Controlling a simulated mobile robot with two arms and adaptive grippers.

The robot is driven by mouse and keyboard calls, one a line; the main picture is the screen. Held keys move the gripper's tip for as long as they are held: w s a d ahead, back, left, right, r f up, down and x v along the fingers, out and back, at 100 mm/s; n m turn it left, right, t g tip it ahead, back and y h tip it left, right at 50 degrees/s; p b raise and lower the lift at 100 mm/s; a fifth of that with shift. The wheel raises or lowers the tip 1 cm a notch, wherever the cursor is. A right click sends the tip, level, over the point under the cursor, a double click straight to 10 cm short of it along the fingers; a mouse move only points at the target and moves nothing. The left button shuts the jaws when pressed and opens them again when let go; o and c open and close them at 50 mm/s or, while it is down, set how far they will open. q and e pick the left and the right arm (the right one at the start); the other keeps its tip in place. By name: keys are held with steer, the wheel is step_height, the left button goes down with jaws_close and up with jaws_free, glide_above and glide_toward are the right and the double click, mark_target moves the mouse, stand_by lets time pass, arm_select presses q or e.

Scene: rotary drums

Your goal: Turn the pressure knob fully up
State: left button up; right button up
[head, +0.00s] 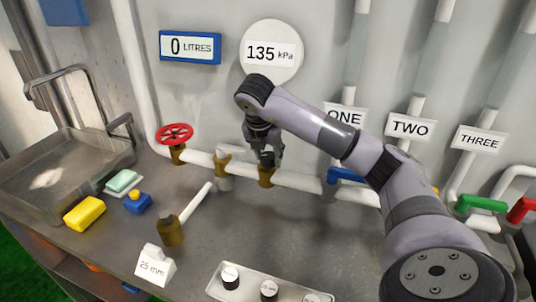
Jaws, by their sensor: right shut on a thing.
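My right gripper (265,155) comes down from above, with its fingers around a small dark knob (267,159) on a brass fitting (266,177) of the white pipe. I take this to be the pressure knob. The gripper is shut on it, and the fingers hide most of it, so its turn angle cannot be read. The round pressure gauge (271,54) on the wall above reads 135 kPa. My left gripper is not in view.
A red wheel valve (175,134) and a brass fitting with a white lever (196,203) stand to the left. Blue, green (481,204) and red handles lie right, partly behind my arm. A sink (70,165), yellow sponge (84,214) and white tray (250,289) are on the counter.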

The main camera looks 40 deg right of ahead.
steer(key=o, duration=1.2)
steer(key=shift+c, duration=0.2)
steer(key=v, duration=1.2)
